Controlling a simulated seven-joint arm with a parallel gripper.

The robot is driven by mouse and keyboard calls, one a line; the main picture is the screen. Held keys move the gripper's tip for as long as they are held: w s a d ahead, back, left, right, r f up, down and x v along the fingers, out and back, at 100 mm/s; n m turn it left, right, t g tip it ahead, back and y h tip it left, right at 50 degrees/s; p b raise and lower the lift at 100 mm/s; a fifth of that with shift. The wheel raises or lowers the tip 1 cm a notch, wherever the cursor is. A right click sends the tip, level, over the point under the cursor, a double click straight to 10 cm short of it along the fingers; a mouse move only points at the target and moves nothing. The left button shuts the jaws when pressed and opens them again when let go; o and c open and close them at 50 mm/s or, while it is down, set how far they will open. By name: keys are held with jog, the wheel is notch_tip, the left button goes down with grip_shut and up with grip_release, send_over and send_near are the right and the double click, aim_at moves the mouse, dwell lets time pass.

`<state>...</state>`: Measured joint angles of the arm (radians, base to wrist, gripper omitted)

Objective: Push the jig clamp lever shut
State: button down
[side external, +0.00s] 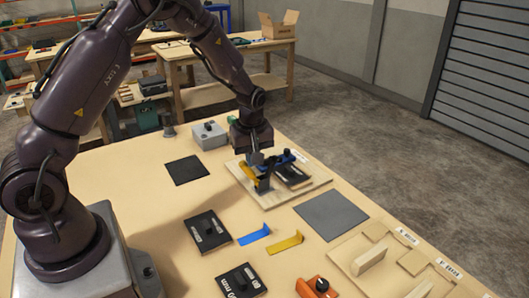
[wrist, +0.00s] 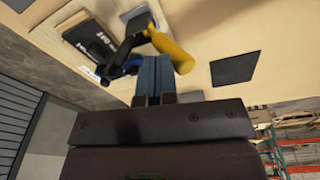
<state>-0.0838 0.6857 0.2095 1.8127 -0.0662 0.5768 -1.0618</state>
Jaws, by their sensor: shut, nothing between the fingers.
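The jig is a pale wooden board (side external: 318,178) on the table. It carries a clamp with a yellow lever (side external: 258,180) and a blue part (side external: 283,160), beside a black block (side external: 292,175). In the wrist view the yellow lever (wrist: 172,50) is just beyond my fingertips, slightly to their right, and the black block (wrist: 90,42) is at upper left. My gripper (side external: 256,160) points down at the clamp, its fingers shut and empty; they also show in the wrist view (wrist: 154,62). Whether the fingers touch the lever I cannot tell.
A grey box (side external: 209,136) stands behind the jig, and a black square (side external: 185,170) lies left of it. A grey mat (side external: 331,216), a black block (side external: 208,231), a blue strip (side external: 254,235) and a yellow strip (side external: 285,243) lie in front. An orange tool (side external: 316,287) is nearer.

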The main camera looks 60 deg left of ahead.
aim_at(247, 174)
jog(key=shift+s+f+t, duration=0.2)
jog(key=shift+s+t, duration=0.4)
jog(key=shift+t, duration=0.1)
jog(key=shift+s+f+t, duration=0.2)
jog(key=shift+s+t, duration=0.4)
jog(key=shift+t, duration=0.1)
jog(key=t, duration=0.1)
jog(key=s+t, duration=0.1)
jog(key=shift+f+t, duration=0.35)
jog(key=shift+t, duration=0.05)
jog(key=shift+s+f, duration=1.8)
jog(key=shift+f, duration=0.3)
jog(key=shift+f, duration=0.1)
